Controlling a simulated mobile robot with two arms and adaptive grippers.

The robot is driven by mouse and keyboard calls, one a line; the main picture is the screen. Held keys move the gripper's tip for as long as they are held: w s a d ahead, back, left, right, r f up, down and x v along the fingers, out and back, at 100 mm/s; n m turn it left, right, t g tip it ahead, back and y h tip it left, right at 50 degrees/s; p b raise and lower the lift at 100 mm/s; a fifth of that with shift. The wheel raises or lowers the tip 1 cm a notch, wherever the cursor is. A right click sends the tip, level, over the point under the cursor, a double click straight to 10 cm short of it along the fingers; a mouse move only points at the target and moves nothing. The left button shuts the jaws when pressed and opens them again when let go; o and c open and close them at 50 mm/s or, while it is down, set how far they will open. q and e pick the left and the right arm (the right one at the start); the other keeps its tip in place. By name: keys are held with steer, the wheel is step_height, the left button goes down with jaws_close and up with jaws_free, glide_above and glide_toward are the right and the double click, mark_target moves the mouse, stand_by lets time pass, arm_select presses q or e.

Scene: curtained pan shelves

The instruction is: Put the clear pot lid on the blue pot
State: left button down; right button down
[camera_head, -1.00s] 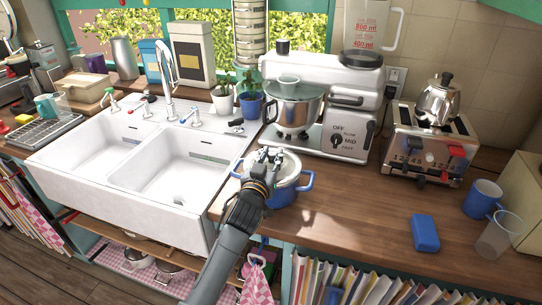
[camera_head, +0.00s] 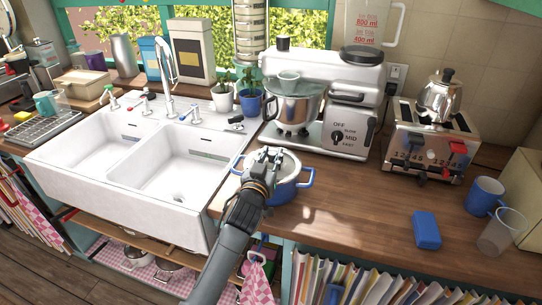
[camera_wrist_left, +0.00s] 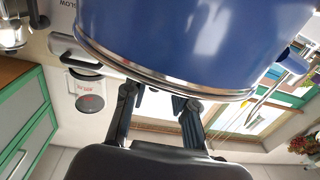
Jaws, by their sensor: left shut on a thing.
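The blue pot (camera_head: 287,190) stands on the wooden counter right of the sink, its two blue handles showing. It also fills the top of the left wrist view (camera_wrist_left: 190,40). The clear pot lid (camera_head: 289,165) with a pale rim lies across the pot's mouth. In the wrist view its steel edge (camera_wrist_left: 160,84) runs along the pot's rim; I cannot tell if it is fully seated. My left gripper (camera_head: 268,157) is over the pot, shut on the lid's knob, which the fingers (camera_wrist_left: 157,103) mostly hide. My right gripper is not in view.
The stand mixer (camera_head: 335,85) is close behind the pot. The double sink (camera_head: 125,160) is to the left. A toaster (camera_head: 432,140), a blue mug (camera_head: 484,196), a clear cup (camera_head: 499,233) and a blue block (camera_head: 426,231) are to the right. The counter right of the pot is clear.

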arm_select(q)
steer(key=shift+f, duration=0.1)
steer(key=c, duration=1)
jaws_free()
steer(key=shift+f, duration=0.1)
steer(key=v, duration=1.2)
